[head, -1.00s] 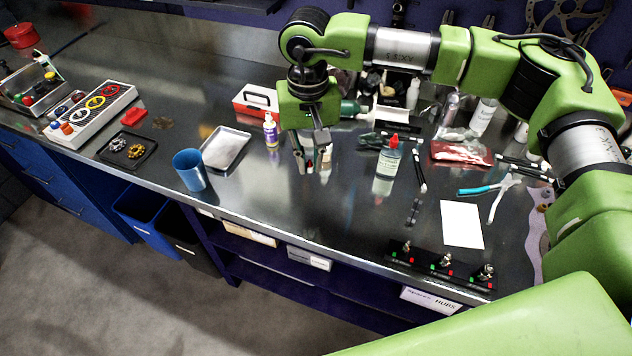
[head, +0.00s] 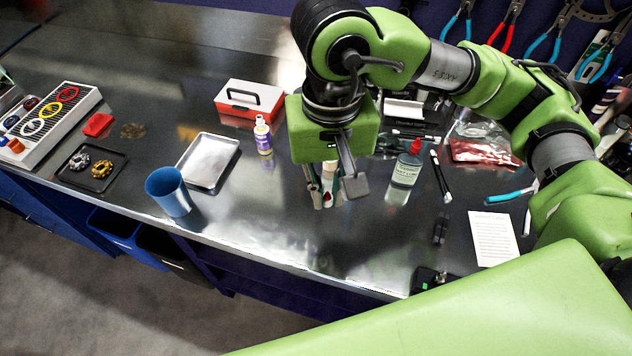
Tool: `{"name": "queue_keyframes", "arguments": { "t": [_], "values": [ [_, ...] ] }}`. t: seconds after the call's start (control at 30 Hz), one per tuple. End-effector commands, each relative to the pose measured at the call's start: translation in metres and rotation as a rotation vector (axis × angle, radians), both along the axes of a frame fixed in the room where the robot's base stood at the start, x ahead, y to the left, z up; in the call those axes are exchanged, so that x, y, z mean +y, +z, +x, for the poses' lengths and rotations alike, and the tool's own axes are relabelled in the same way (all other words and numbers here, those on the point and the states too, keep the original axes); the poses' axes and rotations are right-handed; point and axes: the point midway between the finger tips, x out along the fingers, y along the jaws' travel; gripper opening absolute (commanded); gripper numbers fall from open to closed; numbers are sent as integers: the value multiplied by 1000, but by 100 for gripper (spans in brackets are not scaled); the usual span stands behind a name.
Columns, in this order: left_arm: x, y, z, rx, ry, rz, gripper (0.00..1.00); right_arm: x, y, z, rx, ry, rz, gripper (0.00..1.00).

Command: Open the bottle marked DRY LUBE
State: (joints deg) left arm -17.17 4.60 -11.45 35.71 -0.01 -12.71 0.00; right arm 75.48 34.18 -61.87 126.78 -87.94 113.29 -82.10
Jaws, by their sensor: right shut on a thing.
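A clear bottle with a red pointed cap (head: 405,168) stands upright on the steel bench. Its label seems to end in LUBE; the full word is too small to be sure of. My right gripper (head: 332,190) points down to the left of this bottle, apart from it. It is shut on a small white thing with red on it (head: 328,172), mostly hidden between the fingers. I cannot tell from the picture whether that is a bottle or a label. My left gripper is not in view.
A blue cup (head: 168,192) and a metal tray (head: 208,160) stand left of my gripper. A red and white toolbox (head: 250,100) is behind them. A white sheet (head: 493,238) and black-handled tools (head: 440,175) lie right. The bench front between cup and sheet is mostly clear.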

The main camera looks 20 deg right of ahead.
Motion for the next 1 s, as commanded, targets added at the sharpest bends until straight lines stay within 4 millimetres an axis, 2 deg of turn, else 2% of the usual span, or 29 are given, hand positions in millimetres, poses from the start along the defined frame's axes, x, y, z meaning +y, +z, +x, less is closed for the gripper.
{"name": "queue_keyframes", "arguments": {
  "t": [0.17,0.27,0.53,0.7,0.8,1.0],
  "values": [
    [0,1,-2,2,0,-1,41,4,0,5,5,-18,8,0],
    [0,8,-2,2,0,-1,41,1,-7,22,9,-22,5,0],
    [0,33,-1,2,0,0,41,-7,-34,88,8,-22,4,0],
    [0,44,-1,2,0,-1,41,-10,-69,114,8,-20,5,0],
    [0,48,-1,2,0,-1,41,-11,-82,124,6,-17,6,0],
    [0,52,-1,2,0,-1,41,-12,-95,134,3,-16,5,0]
  ]
}}
